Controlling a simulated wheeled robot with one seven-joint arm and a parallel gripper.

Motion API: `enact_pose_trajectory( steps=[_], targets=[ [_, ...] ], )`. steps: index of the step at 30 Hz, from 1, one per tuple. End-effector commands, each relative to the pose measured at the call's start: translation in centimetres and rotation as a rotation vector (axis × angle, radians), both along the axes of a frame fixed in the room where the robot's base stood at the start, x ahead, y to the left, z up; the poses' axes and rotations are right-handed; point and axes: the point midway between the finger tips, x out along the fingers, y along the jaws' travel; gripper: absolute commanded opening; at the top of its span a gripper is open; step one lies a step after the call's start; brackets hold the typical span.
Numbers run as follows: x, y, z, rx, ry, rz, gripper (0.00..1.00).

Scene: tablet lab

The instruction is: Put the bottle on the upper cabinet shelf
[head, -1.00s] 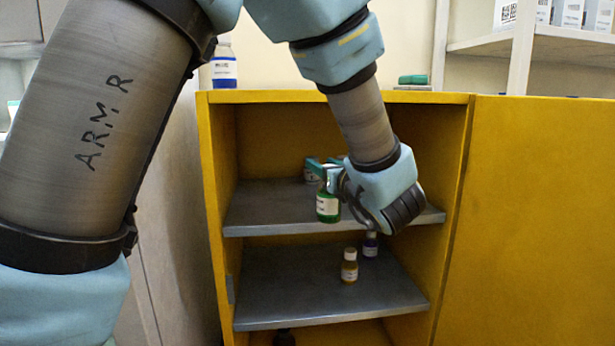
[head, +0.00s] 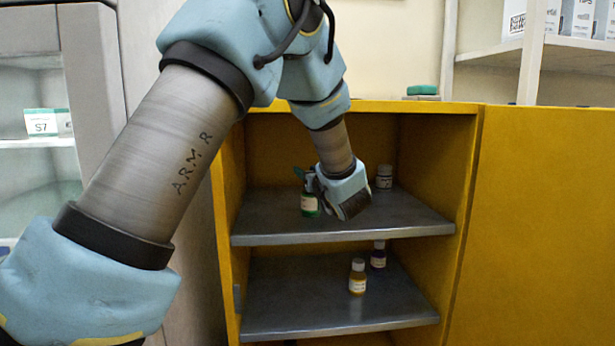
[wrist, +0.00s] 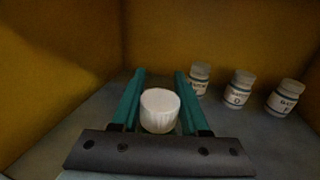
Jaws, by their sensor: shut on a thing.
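My wrist and fingers hide part of the bottle in the head view.
A white bottle (head: 384,177) stands at the right rear of the upper shelf. The wrist view shows small bottles (wrist: 199,78), (wrist: 240,88) and (wrist: 284,97) to the right.

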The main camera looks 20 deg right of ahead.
Motion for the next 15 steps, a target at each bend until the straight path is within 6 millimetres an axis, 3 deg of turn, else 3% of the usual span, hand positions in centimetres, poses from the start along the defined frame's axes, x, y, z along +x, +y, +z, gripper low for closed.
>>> enact_pose_trajectory(
  steps=[2,13,14,15],
  targets=[
    [0.0,0.0,-0.83,0.0,0.0,0.0,0.0],
    [-0.04,-0.01,-1.31,-0.001,-0.001,-0.001,0.0],
    [-0.05,-0.01,-1.18,-0.001,0.0,-0.001,0.48],
    [-0.05,0.0,-1.15,-0.001,0.0,-0.001,0.52]
  ],
)
